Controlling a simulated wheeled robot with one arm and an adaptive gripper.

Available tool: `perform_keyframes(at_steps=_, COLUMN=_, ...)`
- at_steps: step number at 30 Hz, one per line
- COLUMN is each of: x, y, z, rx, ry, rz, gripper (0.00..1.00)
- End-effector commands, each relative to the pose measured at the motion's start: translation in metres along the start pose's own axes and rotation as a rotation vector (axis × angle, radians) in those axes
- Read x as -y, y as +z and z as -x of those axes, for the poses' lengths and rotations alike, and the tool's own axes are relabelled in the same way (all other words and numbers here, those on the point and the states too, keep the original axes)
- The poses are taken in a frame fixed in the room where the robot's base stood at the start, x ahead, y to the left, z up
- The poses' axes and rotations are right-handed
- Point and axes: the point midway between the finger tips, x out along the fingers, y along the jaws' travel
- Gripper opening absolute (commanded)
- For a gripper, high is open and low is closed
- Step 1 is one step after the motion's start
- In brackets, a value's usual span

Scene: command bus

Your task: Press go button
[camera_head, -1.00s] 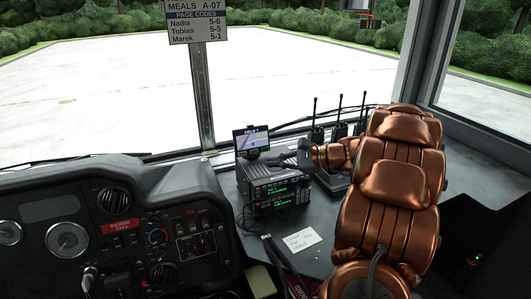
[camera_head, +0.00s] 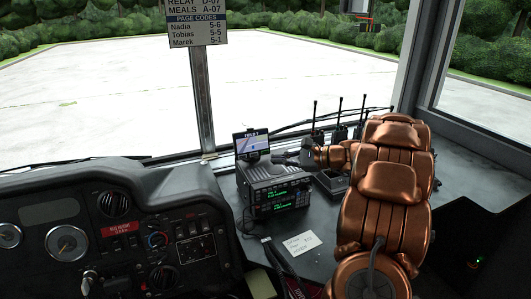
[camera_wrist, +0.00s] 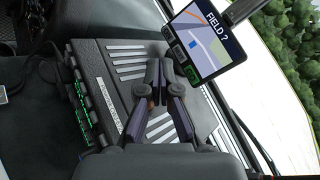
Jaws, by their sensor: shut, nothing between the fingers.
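A small screen (camera_head: 251,143) showing a map stands on top of the stacked radio unit (camera_head: 275,190). My gripper (camera_head: 284,158) is just right of the screen, above the radio unit. In the wrist view its fingertips (camera_wrist: 162,58) are together and empty, close to the button row. I cannot tell whether they touch it.
Several handheld radios (camera_head: 338,132) with antennas stand behind my arm. A white note (camera_head: 301,243) lies on the dash in front of the radio unit. The driver's instrument panel (camera_head: 110,230) is at left. A sign (camera_head: 197,24) hangs on the window post.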

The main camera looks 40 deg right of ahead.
Motion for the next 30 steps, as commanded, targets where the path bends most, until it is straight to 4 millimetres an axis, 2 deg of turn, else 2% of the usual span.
perform_keyframes(at_steps=9, x=0.02, y=-0.017, z=-0.027, rx=0.003, ry=0.003, rz=0.001, gripper=0.0)
perform_keyframes(at_steps=15, x=0.028, y=-0.025, z=-0.037, rx=0.0, ry=0.001, rz=0.002, gripper=0.0)
perform_keyframes(at_steps=30, x=0.03, y=-0.03, z=-0.041, rx=-0.001, ry=0.0, rz=0.002, gripper=0.0)
